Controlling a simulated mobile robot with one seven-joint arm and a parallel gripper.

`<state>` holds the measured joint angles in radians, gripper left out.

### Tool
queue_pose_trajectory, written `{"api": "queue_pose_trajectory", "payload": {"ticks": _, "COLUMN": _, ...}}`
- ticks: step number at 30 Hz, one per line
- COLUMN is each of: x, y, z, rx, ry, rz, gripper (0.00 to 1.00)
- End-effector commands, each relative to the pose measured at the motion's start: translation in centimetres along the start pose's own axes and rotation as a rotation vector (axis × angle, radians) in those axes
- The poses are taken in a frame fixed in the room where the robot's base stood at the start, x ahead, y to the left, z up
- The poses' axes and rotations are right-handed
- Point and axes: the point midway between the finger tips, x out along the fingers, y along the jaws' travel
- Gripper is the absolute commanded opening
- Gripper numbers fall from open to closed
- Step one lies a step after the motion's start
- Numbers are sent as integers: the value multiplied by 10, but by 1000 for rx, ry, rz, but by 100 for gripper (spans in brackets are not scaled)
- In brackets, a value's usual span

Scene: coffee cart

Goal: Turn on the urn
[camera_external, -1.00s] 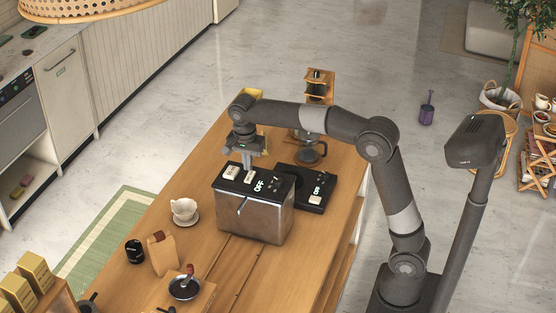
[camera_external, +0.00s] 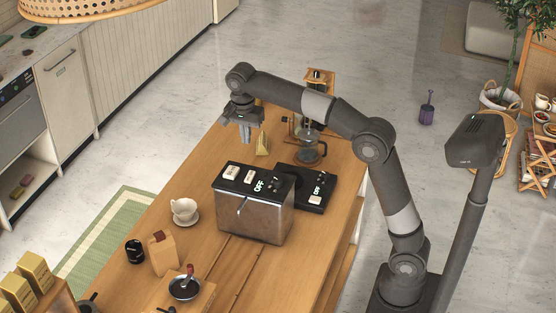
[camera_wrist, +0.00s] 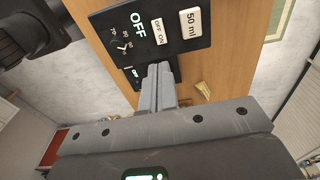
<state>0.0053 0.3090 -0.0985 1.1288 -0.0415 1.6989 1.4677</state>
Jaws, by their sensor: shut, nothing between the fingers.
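The urn (camera_external: 265,218) is a metal box with a black top panel, standing on the wooden table. Its top has white buttons, a dial and a display that reads OFF. In the wrist view its panel (camera_wrist: 142,42) shows the OFF display, a dial, a white OFF/ON switch (camera_wrist: 159,31) and a white 50 ml button (camera_wrist: 191,23). My gripper (camera_external: 246,140) is shut and empty, pointing down above and beyond the urn's far side, apart from it. In the wrist view the closed fingers (camera_wrist: 159,72) lie over the panel's edge.
A flat black device (camera_external: 309,198) with its own OFF display sits beside the urn. A glass carafe (camera_external: 308,152) and a yellow object (camera_external: 263,142) stand behind.

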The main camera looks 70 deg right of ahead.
Motion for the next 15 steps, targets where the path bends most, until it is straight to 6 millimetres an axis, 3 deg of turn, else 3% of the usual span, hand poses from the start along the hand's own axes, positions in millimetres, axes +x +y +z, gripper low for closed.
{"api": "queue_pose_trajectory", "payload": {"ticks": 15, "x": -2, "y": -1, "z": 1, "rx": -1, "ry": 86, "rz": -1, "gripper": 0}}
